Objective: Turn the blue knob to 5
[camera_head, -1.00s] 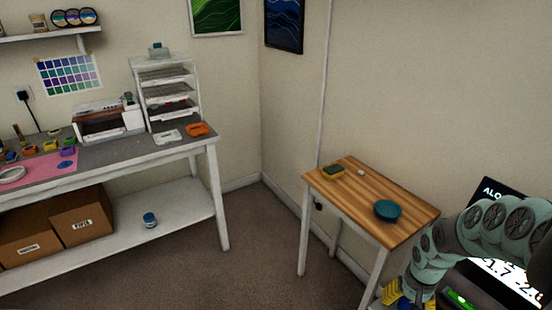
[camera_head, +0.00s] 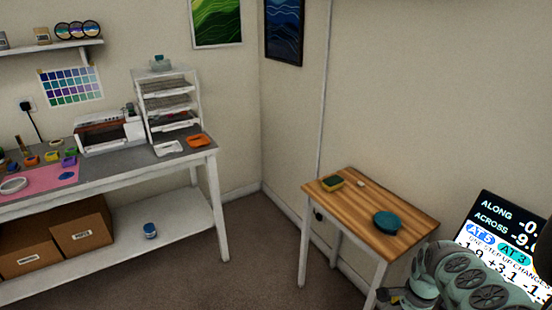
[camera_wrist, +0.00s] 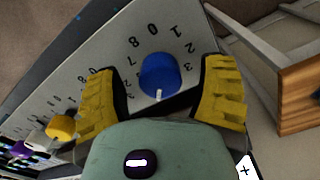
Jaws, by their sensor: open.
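The blue knob (camera_wrist: 158,75) shows in the wrist view on a pale panel (camera_wrist: 120,48) with black numbers around it. Its white mark points to the bottom of the picture, towards my palm. The numbers 0, 1, 2, 3, 7 and 8 can be read; those on the mark's side are hidden by my gripper. My gripper (camera_wrist: 163,82) is open, with one yellow finger on each side of the knob. A gap shows between the knob and each finger. In the head view the knob is not visible, and my arm fills the lower right.
A yellow knob (camera_wrist: 62,127) and a purple knob (camera_wrist: 22,148) sit on the same panel to the left. A dark display (camera_head: 500,225) stands at the right. A small wooden table (camera_head: 365,215) holds a teal round container (camera_head: 387,222). The long workbench (camera_head: 110,160) is at left.

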